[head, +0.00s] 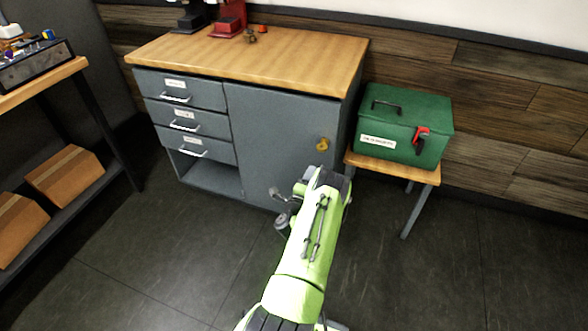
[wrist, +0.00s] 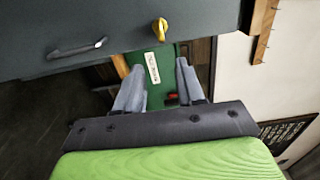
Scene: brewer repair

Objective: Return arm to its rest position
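My arm is lime green and reaches forward from the bottom centre of the head view, in front of the grey cabinet (head: 268,140). My gripper (wrist: 159,68) shows two grey fingers spread apart in the wrist view, with nothing held between them. In the head view the gripper is small and partly hidden by my arm, low in front of the cabinet door. The cabinet front also fills the top of the wrist view (wrist: 120,25).
A green toolbox (head: 405,125) with a red latch stands on a small wooden stool (head: 420,174) to the right. The cabinet has drawers, a yellow knob (head: 322,147) and a wooden top (head: 285,60). A shelf with boxes (head: 65,178) stands left. Floor between is clear.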

